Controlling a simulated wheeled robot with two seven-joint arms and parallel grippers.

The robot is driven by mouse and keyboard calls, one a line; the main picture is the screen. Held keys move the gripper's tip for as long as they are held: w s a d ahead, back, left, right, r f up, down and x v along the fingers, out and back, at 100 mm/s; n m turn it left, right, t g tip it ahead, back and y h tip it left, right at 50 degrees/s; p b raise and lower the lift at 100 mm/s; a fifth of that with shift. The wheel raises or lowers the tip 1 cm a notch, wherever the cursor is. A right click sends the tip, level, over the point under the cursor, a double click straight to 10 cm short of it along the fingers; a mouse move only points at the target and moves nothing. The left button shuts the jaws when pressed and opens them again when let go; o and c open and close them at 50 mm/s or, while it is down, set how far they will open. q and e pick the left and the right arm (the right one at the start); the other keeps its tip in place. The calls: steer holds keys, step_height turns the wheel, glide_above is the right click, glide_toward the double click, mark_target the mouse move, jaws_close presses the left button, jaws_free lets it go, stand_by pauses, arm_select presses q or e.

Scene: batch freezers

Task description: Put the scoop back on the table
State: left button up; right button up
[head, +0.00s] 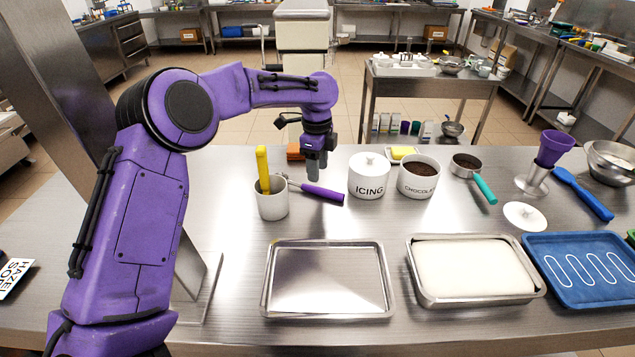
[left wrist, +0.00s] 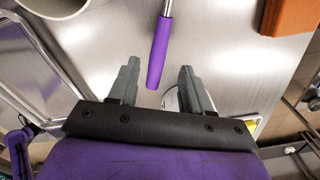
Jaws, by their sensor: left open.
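A purple-handled tool with a metal shaft, which looks like the scoop (head: 322,193), lies on the steel table (head: 400,220); its far end is partly hidden behind the metal cup (head: 272,203). My left gripper (head: 317,168) is open and empty, pointing down just above and behind the handle. In the left wrist view, the purple handle (left wrist: 159,50) shows between and beyond the spread fingers (left wrist: 159,68), and nothing is gripped. Another scoop, with a teal handle (head: 485,188) and a dark-filled cup, lies at the right. My right gripper is not in view.
The cup with a yellow-handled tool (head: 263,170) stands left of the purple handle. The icing jar (head: 369,177) and chocolate jar (head: 418,178) stand close on the right. An empty tray (head: 328,312) and a white-filled tray (head: 475,293) lie in front.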

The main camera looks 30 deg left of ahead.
mark_target(317, 188)
arm_select(q)
step_height(317, 188, up, 6)
